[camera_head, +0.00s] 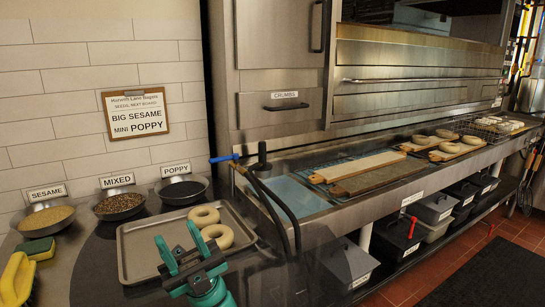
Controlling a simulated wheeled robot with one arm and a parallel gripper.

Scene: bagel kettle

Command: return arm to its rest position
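My gripper (178,240) is at the lower middle of the head view, teal and dark, over the front part of a metal tray (133,256). Its two fingertips stand apart, with nothing visible between them. Two pale ring bagels lie on the tray: one bagel (204,215) towards the back and another bagel (218,236) just right of my gripper. I cannot tell how high my gripper is above the tray, and it hides part of the tray's front.
Bowls labelled sesame (46,220), mixed (117,205) and poppy (182,190) line the wall. A sponge (36,249) and a yellow brush (17,278) lie at left. Dark hoses (275,205) rise right of the tray. Bagel boards (358,166) lie before the oven (415,75).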

